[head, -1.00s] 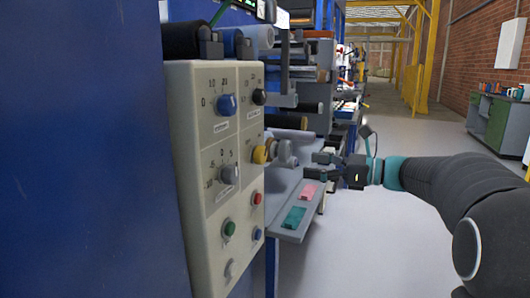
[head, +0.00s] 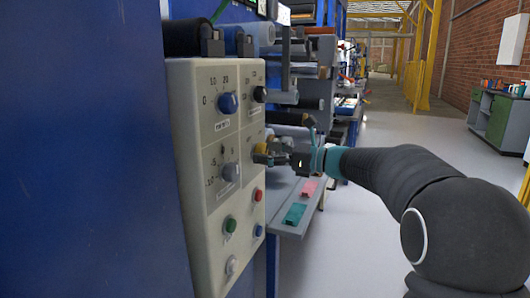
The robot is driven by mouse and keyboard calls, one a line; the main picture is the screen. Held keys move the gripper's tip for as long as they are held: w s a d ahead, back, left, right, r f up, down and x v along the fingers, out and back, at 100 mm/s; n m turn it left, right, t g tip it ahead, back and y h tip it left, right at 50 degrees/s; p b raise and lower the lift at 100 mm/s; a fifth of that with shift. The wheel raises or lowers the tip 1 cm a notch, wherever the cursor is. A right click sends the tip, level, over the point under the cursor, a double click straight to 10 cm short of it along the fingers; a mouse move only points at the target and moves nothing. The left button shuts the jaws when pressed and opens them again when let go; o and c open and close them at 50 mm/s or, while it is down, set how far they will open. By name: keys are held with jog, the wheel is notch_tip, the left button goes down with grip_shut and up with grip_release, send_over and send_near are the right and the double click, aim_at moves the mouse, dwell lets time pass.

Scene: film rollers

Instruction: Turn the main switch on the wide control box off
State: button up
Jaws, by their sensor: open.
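The wide control box (head: 192,130) is a cream panel on the left, seen at a steep angle.
The blue knob (head: 227,103), grey knob (head: 230,172), green button (head: 230,225) and small blue button (head: 258,230) also stick out of the panel. A ledge (head: 282,228) with a teal item (head: 294,213) and pink item (head: 309,189) lies below my gripper.

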jog(key=shift+w+a, duration=0.1)
jog(key=shift+a, duration=0.25)
jog(key=c, duration=1.2)
jog(key=shift+o, duration=0.2)
